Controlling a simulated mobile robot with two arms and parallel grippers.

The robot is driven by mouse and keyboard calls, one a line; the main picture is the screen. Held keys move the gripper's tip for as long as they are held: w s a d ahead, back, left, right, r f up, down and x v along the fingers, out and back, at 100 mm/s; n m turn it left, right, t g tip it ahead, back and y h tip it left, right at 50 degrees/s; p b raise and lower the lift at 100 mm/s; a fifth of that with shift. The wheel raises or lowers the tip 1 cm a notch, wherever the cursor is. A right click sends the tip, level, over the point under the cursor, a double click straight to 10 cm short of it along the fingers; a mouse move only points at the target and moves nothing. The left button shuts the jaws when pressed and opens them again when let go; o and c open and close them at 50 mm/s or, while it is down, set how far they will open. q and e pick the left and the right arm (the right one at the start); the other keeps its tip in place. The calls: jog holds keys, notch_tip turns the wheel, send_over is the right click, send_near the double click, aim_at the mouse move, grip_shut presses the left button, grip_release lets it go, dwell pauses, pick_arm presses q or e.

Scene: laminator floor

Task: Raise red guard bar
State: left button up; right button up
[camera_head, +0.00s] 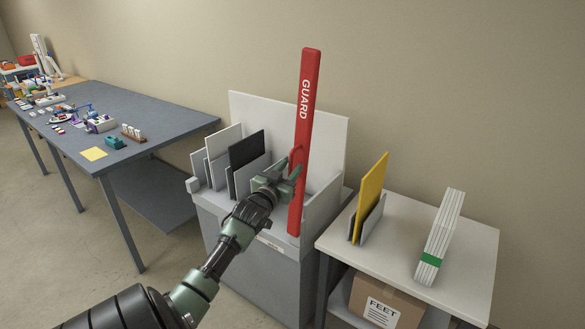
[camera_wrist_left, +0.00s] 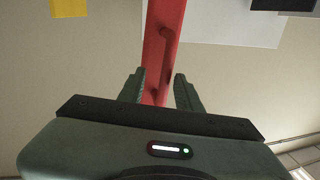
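The red guard bar (camera_head: 307,110), marked GUARD, stands nearly upright at the front right of the grey cabinet (camera_head: 250,258), its top leaning slightly right. A small red handle sticks out from its lower half, partly hidden by my gripper in the head view. My left gripper (camera_head: 292,173) is at the bar's lower half, just below the handle. In the left wrist view the gripper (camera_wrist_left: 160,88) is open, with one finger on each side of the red bar (camera_wrist_left: 162,60). The handle (camera_wrist_left: 168,44) shows beyond the fingertips. I cannot tell whether the fingers touch the bar. My right gripper is out of view.
White, grey and black panels (camera_head: 246,150) stand in slots left of the bar. A white side table (camera_head: 400,272) at right holds a yellow panel (camera_head: 371,188) and a white stack with a green band (camera_head: 440,235). A box marked FEET (camera_head: 385,302) sits below. A long workbench (camera_head: 150,130) is at left.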

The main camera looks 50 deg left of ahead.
pick_arm(q)
jog(key=shift+b+v, duration=0.55)
jog(key=shift+v, duration=2.1)
jog(key=shift+d, duration=0.15)
